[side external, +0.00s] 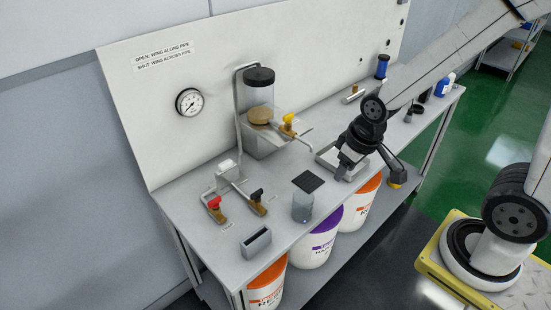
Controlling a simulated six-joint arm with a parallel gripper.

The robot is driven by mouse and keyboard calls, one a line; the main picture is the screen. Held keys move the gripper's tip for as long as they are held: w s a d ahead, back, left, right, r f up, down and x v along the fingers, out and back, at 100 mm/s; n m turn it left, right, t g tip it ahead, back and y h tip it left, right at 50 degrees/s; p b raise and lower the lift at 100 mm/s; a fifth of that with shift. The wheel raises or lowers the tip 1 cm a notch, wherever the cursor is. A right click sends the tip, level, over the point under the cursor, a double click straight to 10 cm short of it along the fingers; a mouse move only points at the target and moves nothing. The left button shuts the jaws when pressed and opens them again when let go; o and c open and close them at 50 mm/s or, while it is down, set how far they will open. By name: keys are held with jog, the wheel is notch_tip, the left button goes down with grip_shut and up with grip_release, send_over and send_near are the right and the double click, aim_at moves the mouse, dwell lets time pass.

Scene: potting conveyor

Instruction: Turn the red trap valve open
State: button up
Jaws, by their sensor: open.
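The red-handled valve (214,203) sits on a brass body at the left part of the bench, on a small grey pipe assembly. Its red wing is small, and I cannot tell for sure whether it lies along or across its pipe. A black-handled valve (257,194) stands just to its right on the same assembly. My gripper (370,177) is open, over the front edge of the bench beside a shallow metal tray, well to the right of the red valve and apart from it. Whether anything lies between its fingers is unclear.
A clear vessel (259,92) with a yellow valve (288,119) stands behind, between the red valve and my gripper. Tubs (320,240) sit below.

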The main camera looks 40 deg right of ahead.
jog(key=w+a+n, duration=0.3)
jog(key=w+n, duration=0.1)
jog(key=w, duration=0.5)
jog(key=n+g, duration=0.3)
jog(key=n, duration=1)
send_over(214, 199)
jog(key=f, duration=0.7)
jog(key=shift+s+d, duration=0.25)
jog(key=shift+d, duration=0.15)
jog(key=shift+w+a+f+n, duration=0.2)
jog(key=shift+a+f+n, duration=0.1)
jog(key=shift+a, duration=0.15)
jog(key=shift+f, duration=3.9)
grip_shut()
